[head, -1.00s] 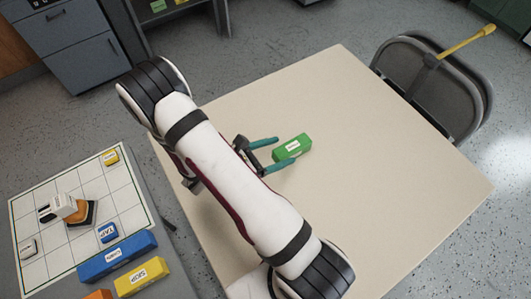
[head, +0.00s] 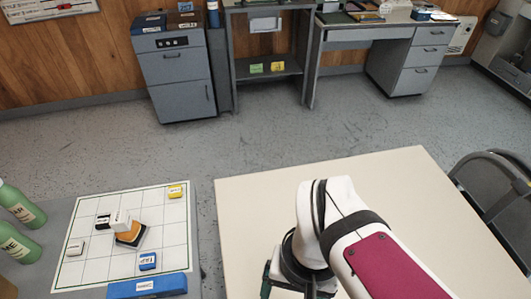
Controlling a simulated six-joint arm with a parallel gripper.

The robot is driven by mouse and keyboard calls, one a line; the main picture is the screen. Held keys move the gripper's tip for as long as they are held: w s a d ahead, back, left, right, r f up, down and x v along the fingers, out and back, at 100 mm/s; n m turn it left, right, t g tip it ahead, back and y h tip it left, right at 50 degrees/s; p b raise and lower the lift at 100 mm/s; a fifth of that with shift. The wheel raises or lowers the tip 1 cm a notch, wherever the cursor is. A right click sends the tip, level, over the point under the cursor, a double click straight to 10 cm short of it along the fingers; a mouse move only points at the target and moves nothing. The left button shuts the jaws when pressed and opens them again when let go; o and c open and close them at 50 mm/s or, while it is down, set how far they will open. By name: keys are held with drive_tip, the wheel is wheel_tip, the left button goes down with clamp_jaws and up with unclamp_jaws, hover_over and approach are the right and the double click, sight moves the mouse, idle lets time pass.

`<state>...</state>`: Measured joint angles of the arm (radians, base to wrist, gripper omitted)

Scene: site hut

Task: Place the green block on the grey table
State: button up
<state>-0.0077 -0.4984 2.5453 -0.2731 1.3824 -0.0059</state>
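The green block is not clearly visible in the head view now; my arm and the lower picture edge may hide it. My gripper (head: 268,286) is at the bottom edge, over the left part of the beige table (head: 250,215). Only a sliver of it shows, so I cannot see whether its fingers are open or hold anything. The grey table (head: 57,214) is at the lower left, beside the beige table, with a white grid mat (head: 95,258) on it.
Green bottles (head: 20,206) stand left. A dark chair (head: 490,190) is at right.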

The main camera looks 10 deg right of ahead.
drive_tip(key=shift+o, duration=0.3)
drive_tip(key=shift+a+r+m+t, duration=0.25)
drive_tip(key=shift+a+m+t, duration=0.05)
drive_tip(key=shift+a, duration=0.15)
drive_tip(key=w+d+f+n+g+h, duration=0.4)
drive_tip(key=w+d+f+n+h, duration=0.4)
drive_tip(key=n, duration=0.4)
drive_tip(key=w+f+n+t+h, duration=0.1)
drive_tip(key=w+f+n+h, duration=0.1)
drive_tip(key=n, duration=0.1)
drive_tip(key=w+d+f+n+t+h, duration=0.1)
drive_tip(key=w+f+n+h, duration=0.1)
drive_tip(key=f+n, duration=0.1)
drive_tip(key=w+f+n+t+h, duration=0.2)
drive_tip(key=f+n, duration=0.1)
drive_tip(key=n, duration=0.2)
drive_tip(key=shift+w+d+f+h, duration=0.15)
drive_tip(key=shift+w+d+h, duration=0.1)
drive_tip(key=shift+d+h, duration=0.15)
drive_tip(key=shift+n, duration=0.3)
drive_tip(key=x, duration=1)
drive_tip(key=shift+w, duration=0.15)
drive_tip(key=x, duration=0.5)
drive_tip(key=shift+w+d+r, duration=0.2)
drive_tip(key=shift+d+r, duration=0.05)
drive_tip(key=shift+d, duration=0.3)
clamp_jaws()
